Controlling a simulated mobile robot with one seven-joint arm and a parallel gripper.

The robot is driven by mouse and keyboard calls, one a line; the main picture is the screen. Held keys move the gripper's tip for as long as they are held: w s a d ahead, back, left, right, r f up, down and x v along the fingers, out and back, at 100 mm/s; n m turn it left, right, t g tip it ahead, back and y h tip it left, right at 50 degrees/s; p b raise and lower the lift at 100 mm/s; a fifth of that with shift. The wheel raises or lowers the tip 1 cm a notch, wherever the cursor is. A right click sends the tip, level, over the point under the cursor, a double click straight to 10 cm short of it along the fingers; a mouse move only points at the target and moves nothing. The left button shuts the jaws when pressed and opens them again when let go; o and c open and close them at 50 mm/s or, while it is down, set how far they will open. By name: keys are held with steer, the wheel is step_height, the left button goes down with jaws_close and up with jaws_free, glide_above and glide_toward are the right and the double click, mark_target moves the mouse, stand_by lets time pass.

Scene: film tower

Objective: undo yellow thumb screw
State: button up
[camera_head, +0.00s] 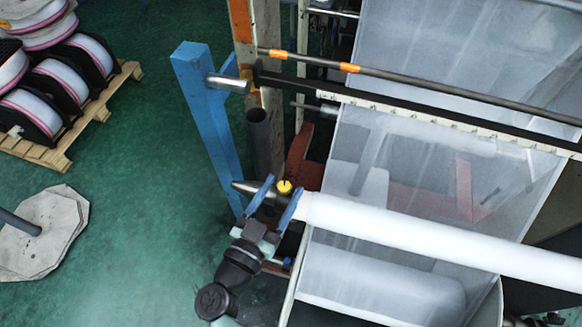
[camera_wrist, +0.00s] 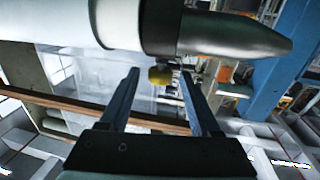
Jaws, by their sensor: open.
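The yellow thumb screw (camera_head: 284,187) sits at the near end of the white film roll (camera_head: 400,228), beside the dark tapered shaft end (camera_head: 246,188). My gripper (camera_head: 283,190) is open, with its two blue fingers reaching toward the screw. In the wrist view the yellow thumb screw (camera_wrist: 161,75) lies between the two fingertips of my gripper (camera_wrist: 160,72), under the dark shaft (camera_wrist: 225,35). I see gaps between the screw and both fingers there. The far side of the screw is hidden.
A blue post (camera_head: 205,125) with a metal stub stands behind the shaft end. A dark vertical tube (camera_head: 259,140) and an orange frame part (camera_head: 300,165) are close by. Green floor (camera_head: 140,180) is open to the left, before a pallet (camera_head: 100,115) of spools.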

mark_target(287, 182)
steer(key=x, duration=0.4)
steer(key=shift+w+d, duration=0.2)
steer(key=shift+w, duration=0.15)
jaws_close()
